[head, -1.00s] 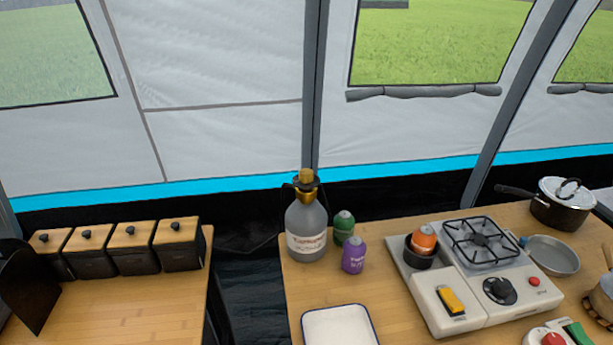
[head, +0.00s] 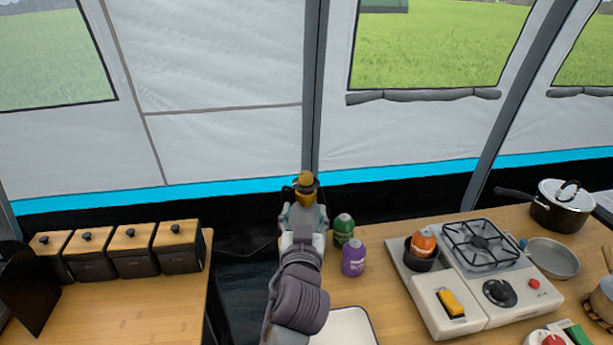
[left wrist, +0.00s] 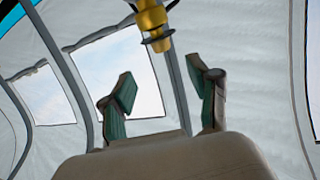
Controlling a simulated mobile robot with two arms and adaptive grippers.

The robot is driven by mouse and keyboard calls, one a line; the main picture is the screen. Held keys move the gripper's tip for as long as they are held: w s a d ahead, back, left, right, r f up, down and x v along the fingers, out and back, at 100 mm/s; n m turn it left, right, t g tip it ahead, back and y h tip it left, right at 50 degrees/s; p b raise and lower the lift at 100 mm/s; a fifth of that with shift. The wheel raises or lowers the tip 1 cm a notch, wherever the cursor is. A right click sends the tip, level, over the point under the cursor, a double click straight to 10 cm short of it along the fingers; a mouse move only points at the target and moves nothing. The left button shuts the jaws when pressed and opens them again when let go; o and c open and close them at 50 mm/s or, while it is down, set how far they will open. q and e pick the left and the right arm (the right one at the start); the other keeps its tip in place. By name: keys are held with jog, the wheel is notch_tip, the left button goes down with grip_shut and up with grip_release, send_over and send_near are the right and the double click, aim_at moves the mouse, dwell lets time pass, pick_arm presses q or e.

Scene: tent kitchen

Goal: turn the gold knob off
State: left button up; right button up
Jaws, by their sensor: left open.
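Most of the bottle is hidden behind my left arm and gripper. My left gripper (head: 304,213) is in front of the bottle's upper part, just below the knob in the head view. In the left wrist view my left gripper (left wrist: 164,88) is open, its two green-padded fingers apart with nothing between them. The gold fitting (left wrist: 152,20) shows there beyond the fingertips, at the top edge. My right gripper is not in view.
A green canister (head: 343,228) and a purple canister (head: 353,258) stand close to the right of my left gripper. A camping stove (head: 460,312) is farther right. A white tray (head: 345,327) lies in front, partly behind my arm. A gap separates the two tables.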

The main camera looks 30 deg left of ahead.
aim_at(306, 179)
pick_arm(q)
jog(key=p+x, duration=0.1)
jog(key=x, duration=0.7)
jog(key=p+x, duration=0.1)
jog(key=x, duration=0.3)
jog(key=shift+w+a+r+p, duration=0.15)
jog(key=shift+w+r+p, duration=0.2)
jog(key=shift+w+a, duration=0.2)
jog(key=shift+w, duration=0.25)
